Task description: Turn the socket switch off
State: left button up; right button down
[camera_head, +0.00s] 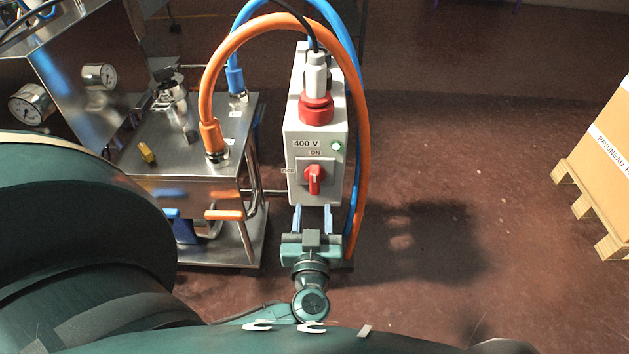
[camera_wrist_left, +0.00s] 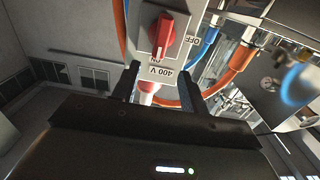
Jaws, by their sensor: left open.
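The socket switch is a red rotary handle (camera_head: 314,180) on the front of a light grey box (camera_head: 298,130) marked 400 V. Its handle stands about upright, in line with the ON label above it; OFF is to its left. In the left wrist view the red handle (camera_wrist_left: 162,36) shows close, above the fingers. My left gripper (camera_head: 312,212) is open and empty just below the switch, its two fingers pointing up at the box. In the wrist view the fingers (camera_wrist_left: 158,85) are apart, with no contact with the handle visible. My right gripper is not in view.
A red and white plug (camera_head: 316,100) sits on top. An orange hose (camera_head: 361,130) and a blue hose arch around the box. A steel machine (camera_head: 190,160) stands left. A carton on a pallet (camera_head: 590,210) stands right; floor between is clear.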

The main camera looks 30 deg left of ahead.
aim_at(315, 180)
pick_arm(q)
jog(key=b+x, duration=0.1)
jog(key=x, duration=0.8)
jog(key=shift+w+a, duration=0.15)
jog(key=shift+w, duration=0.25)
grip_shut()
